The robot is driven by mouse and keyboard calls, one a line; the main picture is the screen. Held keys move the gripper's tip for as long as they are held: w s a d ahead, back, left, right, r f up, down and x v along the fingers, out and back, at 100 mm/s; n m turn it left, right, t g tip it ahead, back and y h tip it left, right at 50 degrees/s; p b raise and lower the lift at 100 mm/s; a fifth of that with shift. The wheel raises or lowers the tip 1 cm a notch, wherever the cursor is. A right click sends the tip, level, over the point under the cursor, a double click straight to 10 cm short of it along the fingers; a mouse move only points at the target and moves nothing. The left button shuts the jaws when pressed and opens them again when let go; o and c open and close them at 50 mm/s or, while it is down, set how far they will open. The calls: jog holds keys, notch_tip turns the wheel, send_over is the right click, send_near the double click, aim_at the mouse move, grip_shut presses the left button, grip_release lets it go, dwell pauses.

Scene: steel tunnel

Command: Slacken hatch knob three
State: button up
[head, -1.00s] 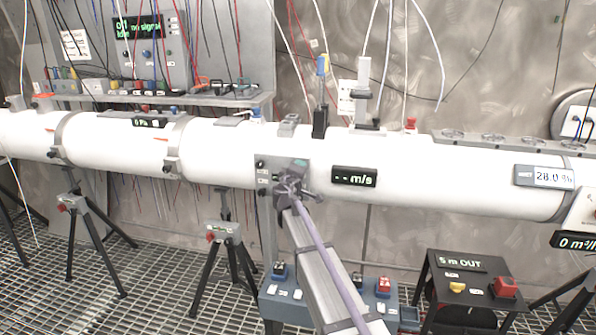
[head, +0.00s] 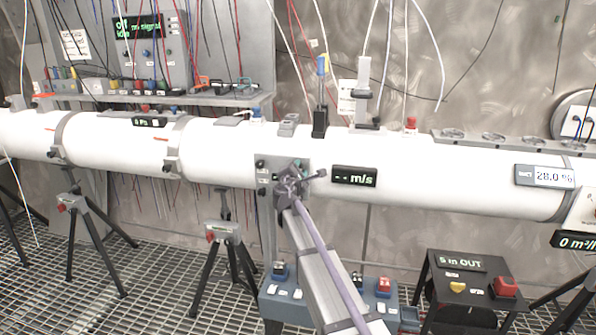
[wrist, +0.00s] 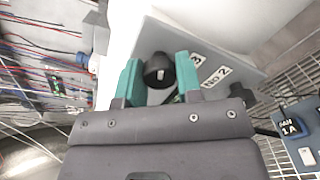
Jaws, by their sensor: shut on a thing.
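The grey hatch plate (head: 264,182) sits on the front of the white pipe (head: 220,160) in the head view. My gripper (head: 289,181) is at this plate, and it and the arm hide much of it. In the wrist view my gripper (wrist: 159,76) has its two teal fingers on either side of a round black knob (wrist: 158,68), shut on it. A label ending in 3 (wrist: 195,60) is beside this knob, partly hidden by the right finger. A second label ending in 2 (wrist: 217,77) lies nearer another black knob (wrist: 243,93).
A flow display (head: 354,177) is on the pipe just right of the plate. A blue switch box (head: 300,300) stands below, close to my arm. A black box with a red button (head: 504,286) is at the lower right. Tripods (head: 223,235) support the pipe at left.

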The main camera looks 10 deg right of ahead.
jog(key=n, duration=0.4)
jog(key=shift+n, duration=0.3)
jog(key=n, duration=0.4)
jog(key=shift+n, duration=0.3)
jog(key=o, duration=0.9)
jog(key=shift+o, duration=0.2)
jog(key=v, duration=1)
jog(key=shift+s, duration=0.4)
